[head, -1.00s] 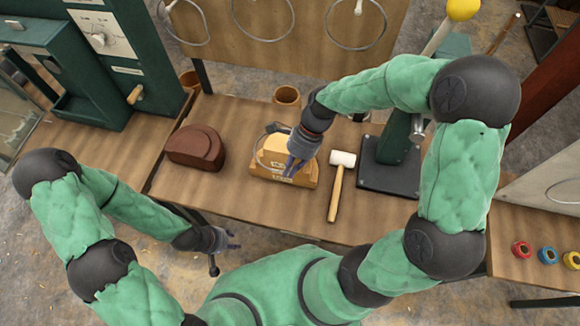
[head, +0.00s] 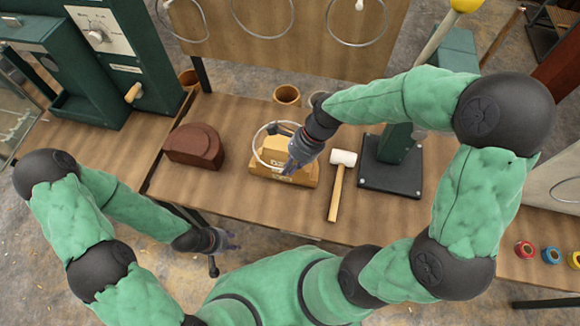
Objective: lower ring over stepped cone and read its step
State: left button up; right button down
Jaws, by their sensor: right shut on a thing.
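The stepped cone (head: 272,151) is a pale wooden piece with marked steps, on a wooden base (head: 268,174) in the middle of the bench. A thin metal ring (head: 256,144) shows around the cone's upper part; whether it touches a step cannot be told. My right gripper (head: 291,166) is at the ring's right side, shut on the ring, and covers part of the cone. The step marks are too small to read. My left gripper (head: 226,240) is empty and away from the bench, low in front of its edge; its fingers look apart.
A mallet (head: 338,181) lies right of the cone. A dark stand base (head: 390,180) is further right. A brown block (head: 194,147) sits to the left. A clay cup (head: 287,95) stands behind. Metal rings (head: 357,42) hang on the back board. The bench front is clear.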

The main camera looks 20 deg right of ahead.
jog(key=shift+f, duration=0.15)
dwell(0.3)
jog(key=shift+s+f+t+b, duration=0.15)
jog(key=shift+f+t+b, duration=0.15)
jog(key=shift+f+b, duration=0.85)
jog(key=shift+f, duration=0.35)
jog(key=shift+f+t+b, duration=0.4)
jog(key=shift+f+b, duration=0.65)
jog(key=shift+f, duration=0.3)
jog(key=shift+f, duration=0.2)
jog(key=shift+f+n+t+b, duration=0.3)
jog(key=shift+f+t+b, duration=0.1)
jog(key=shift+f+b, duration=1)
